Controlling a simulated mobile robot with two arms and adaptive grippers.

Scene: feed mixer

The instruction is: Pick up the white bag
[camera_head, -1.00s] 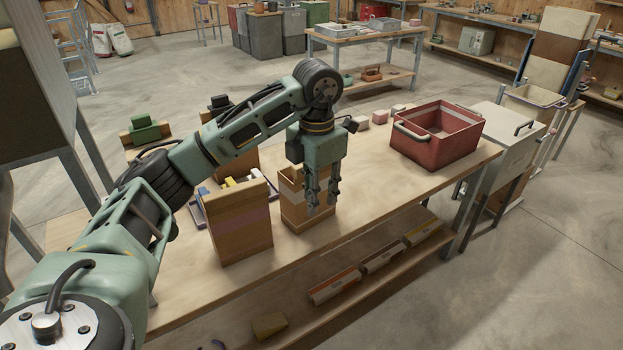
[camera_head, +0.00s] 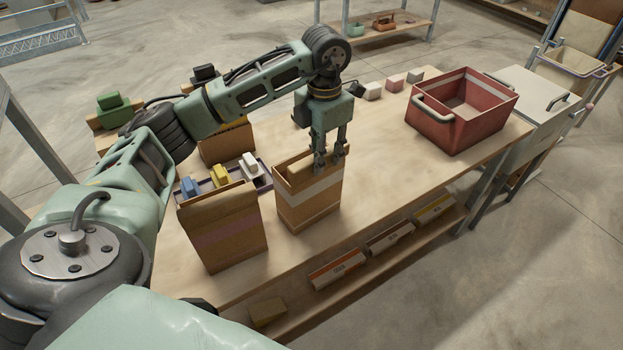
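A brown open-topped paper bag with a white band (camera_head: 312,196) stands upright on the workbench, in the middle of the view. It is the only bag with a white band that I can see. My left gripper (camera_head: 330,158) points down at the bag's top right rim. Its two fingers are apart, with the same sort of gap as before, and overlap the rim in the picture. Whether they touch the bag I cannot tell. My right gripper is not in view.
A brown bag with a pink band (camera_head: 222,232) stands close left of it. Behind are another brown bag (camera_head: 226,146) and a tray with coloured blocks (camera_head: 265,179). A red crate (camera_head: 462,128) stands at the right. The bench surface (camera_head: 385,150) between is clear.

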